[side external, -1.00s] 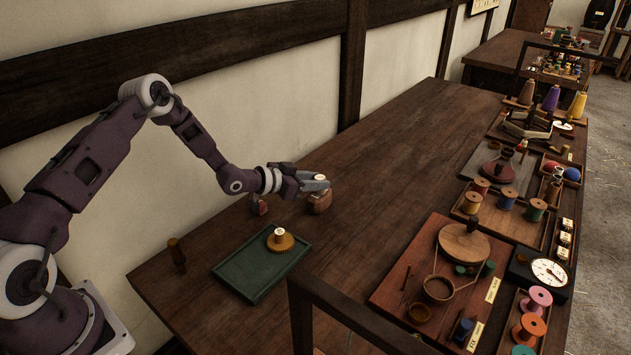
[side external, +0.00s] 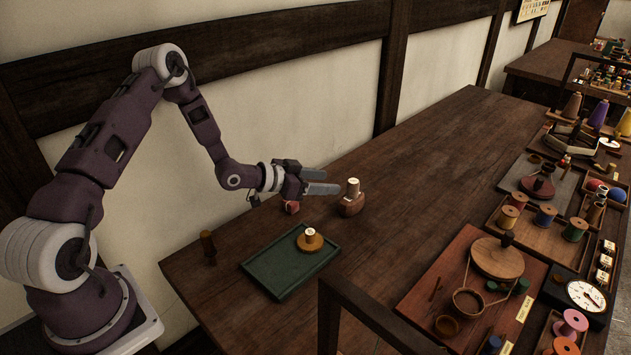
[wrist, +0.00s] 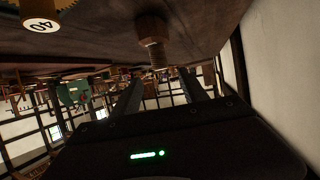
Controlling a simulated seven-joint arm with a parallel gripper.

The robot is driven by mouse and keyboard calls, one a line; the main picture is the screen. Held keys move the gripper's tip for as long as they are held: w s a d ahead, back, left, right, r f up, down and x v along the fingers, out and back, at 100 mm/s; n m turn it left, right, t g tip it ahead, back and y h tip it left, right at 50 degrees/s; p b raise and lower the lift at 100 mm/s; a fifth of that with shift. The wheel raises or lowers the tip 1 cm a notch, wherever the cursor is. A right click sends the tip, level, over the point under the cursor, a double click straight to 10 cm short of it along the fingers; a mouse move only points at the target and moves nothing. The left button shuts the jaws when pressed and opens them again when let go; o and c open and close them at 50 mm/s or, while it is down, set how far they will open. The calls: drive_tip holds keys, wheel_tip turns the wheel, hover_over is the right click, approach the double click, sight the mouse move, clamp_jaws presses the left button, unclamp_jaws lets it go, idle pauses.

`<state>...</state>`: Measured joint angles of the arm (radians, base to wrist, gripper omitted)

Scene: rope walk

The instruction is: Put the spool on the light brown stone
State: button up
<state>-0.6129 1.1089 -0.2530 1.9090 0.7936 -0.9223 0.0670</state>
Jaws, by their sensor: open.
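The spool (side external: 353,186), small and brownish with a pale top, stands upright on the light brown stone (side external: 351,206), a rounded block on the table. In the wrist view, the spool (wrist: 157,54) shows against the stone (wrist: 152,27), ahead of my fingers and apart from them. My gripper (side external: 338,182) is open and empty, just left of the spool in the side view. Its two fingers (wrist: 160,85) show spread apart in the wrist view, with nothing between them.
A reddish stone (side external: 292,207) lies below my gripper. A green tray (side external: 272,274) holds a yellow-brown piece with a pale top (side external: 310,239). A dark peg (side external: 208,246) stands at the left. A dark frame (side external: 375,318) rises at the front. The table's middle is clear.

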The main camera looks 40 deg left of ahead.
drive_tip(key=s+r+g+y, duration=0.2)
drive_tip(key=s+r+y, duration=0.1)
drive_tip(key=s+r, duration=0.5)
drive_tip(key=s+r+g+y, duration=0.25)
drive_tip(key=s+r, duration=0.25)
drive_tip(key=r, duration=0.6)
drive_tip(key=s+d+r+n+g, duration=0.1)
drive_tip(key=s+d, duration=0.2)
drive_tip(key=s, duration=0.5)
drive_tip(key=s+d+r+n+g+h, duration=0.1)
drive_tip(key=s+d, duration=0.2)
drive_tip(key=s, duration=0.6)
drive_tip(key=s+d+r+n+g, duration=0.1)
drive_tip(key=s+d+r, duration=0.1)
drive_tip(key=s, duration=0.6)
drive_tip(key=shift+s+d+n, duration=0.3)
drive_tip(key=shift+s+d, duration=0.05)
drive_tip(key=shift+d, duration=0.2)
